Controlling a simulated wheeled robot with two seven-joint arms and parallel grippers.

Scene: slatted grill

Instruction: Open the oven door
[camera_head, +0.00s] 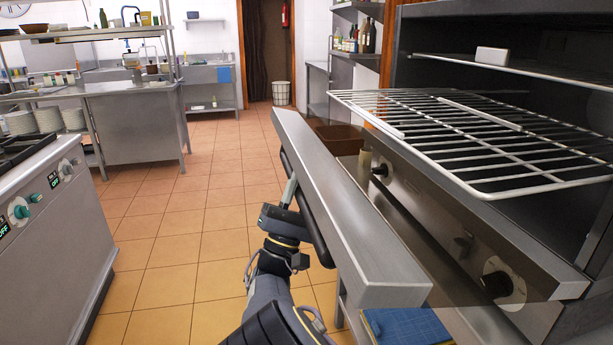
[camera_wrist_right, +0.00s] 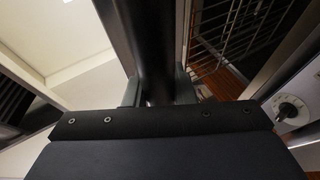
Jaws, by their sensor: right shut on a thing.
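The oven door (camera_head: 350,215) is a steel slab standing away from the oven front (camera_head: 440,215), with a gap between them. A dark bar handle (camera_head: 305,205) runs along its outer left side. My right gripper (camera_head: 288,205) is at this handle, its arm coming up from the bottom middle. In the right wrist view, the gripper's fingers (camera_wrist_right: 157,92) are shut on the dark handle bar (camera_wrist_right: 150,45), which runs between them. The fingertips are mostly hidden in the head view. My left gripper is in neither view.
A wire rack (camera_head: 480,135) sticks out of the oven above the door. Knobs (camera_head: 497,283) sit on the front panel. A steel stove unit (camera_head: 55,235) stands at the left. The tiled floor (camera_head: 190,220) between is clear.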

